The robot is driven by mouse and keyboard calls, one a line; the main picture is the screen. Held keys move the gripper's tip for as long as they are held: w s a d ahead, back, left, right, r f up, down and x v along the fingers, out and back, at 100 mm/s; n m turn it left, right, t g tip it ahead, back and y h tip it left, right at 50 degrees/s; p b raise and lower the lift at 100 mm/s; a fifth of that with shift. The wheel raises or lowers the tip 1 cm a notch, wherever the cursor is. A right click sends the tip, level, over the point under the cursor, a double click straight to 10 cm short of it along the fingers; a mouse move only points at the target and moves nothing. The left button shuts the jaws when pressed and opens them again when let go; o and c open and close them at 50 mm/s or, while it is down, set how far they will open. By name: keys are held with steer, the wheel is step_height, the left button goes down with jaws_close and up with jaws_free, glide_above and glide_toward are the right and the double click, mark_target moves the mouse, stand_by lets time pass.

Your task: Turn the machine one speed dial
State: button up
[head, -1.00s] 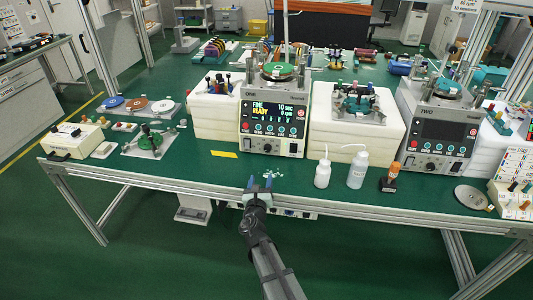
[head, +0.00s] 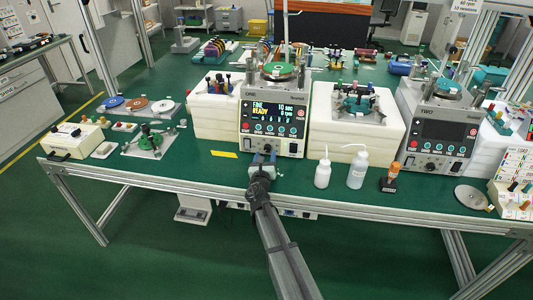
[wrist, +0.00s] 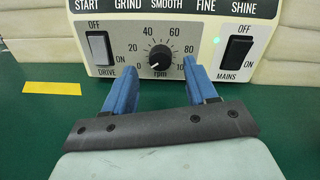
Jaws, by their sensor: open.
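Machine one (head: 274,122) stands at the middle of the green bench. Its lit screen (head: 276,112) reads FINE, READY, 10 sec, 0 rpm. In the wrist view its speed dial (wrist: 160,57) is a dark knob with a pale pointer toward the low end of an rpm scale from 0 to 100. My gripper (wrist: 160,78) has its blue fingers apart, one on each side of the dial's lower part in the picture. Whether the fingers touch the dial or the panel cannot be told. In the head view my gripper (head: 263,158) hides the dial.
A DRIVE switch (wrist: 100,48) is left of the dial and a MAINS switch (wrist: 237,52) right of it, with a green light beside it. A yellow strip (head: 224,154) lies left of the machine. White bottles (head: 322,173) stand to its right.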

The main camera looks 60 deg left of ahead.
mark_target(267, 148)
steer(key=shift+x, duration=1.5)
steer(key=shift+c, duration=0.5)
steer(key=c, duration=1)
steer(key=shift+o, duration=0.2)
steer(key=m, duration=0.4)
steer(key=shift+m, duration=0.3)
steer(key=shift+f+m+t, duration=0.1)
steer(key=shift+m+t, duration=0.2)
steer(key=shift+m, duration=1.8)
